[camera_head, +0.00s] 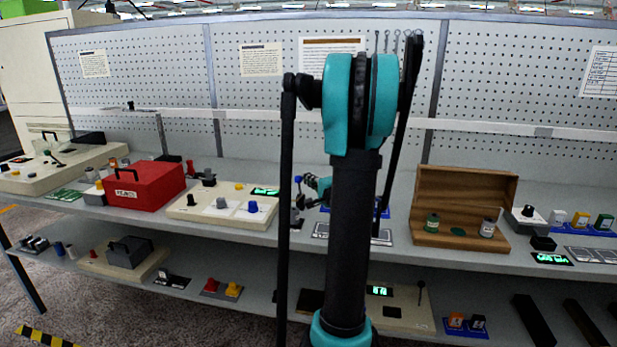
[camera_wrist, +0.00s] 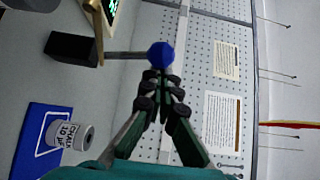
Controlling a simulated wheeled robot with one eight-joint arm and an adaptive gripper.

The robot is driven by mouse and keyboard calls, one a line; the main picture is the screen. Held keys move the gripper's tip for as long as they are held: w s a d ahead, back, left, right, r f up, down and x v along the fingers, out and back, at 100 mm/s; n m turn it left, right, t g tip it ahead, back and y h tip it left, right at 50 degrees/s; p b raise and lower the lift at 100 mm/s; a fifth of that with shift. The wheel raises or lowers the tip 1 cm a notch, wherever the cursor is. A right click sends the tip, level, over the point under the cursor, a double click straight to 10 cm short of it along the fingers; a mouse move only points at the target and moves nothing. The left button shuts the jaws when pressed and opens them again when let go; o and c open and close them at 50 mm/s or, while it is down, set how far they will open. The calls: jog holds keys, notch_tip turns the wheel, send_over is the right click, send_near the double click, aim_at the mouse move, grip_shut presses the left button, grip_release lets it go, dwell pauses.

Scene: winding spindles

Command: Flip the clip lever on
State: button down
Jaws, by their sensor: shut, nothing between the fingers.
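In the wrist view the lever is a thin grey rod that runs from a black block (camera_wrist: 72,48) to a round blue knob (camera_wrist: 160,55). My gripper (camera_wrist: 162,76) is shut and empty, with its dark fingertips right at the lower edge of the knob. I cannot tell whether they touch it. In the head view my arm stands in front of this spot. A small blue knob (camera_head: 298,179) shows left of the arm column, beside the teal end of my arm, and most of the lever is hidden there.
In the head view a red box (camera_head: 145,185) and a cream panel (camera_head: 225,212) are left of my arm. An open wooden box (camera_head: 460,190) is to its right. A pegboard (camera_head: 260,90) rises behind.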

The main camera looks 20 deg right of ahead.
jog(key=shift+s+a+f, duration=0.45)
jog(key=shift+s+a, duration=0.05)
jog(key=shift+s, duration=0.25)
jog(key=shift+s+a+f, duration=0.1)
dwell(0.3)
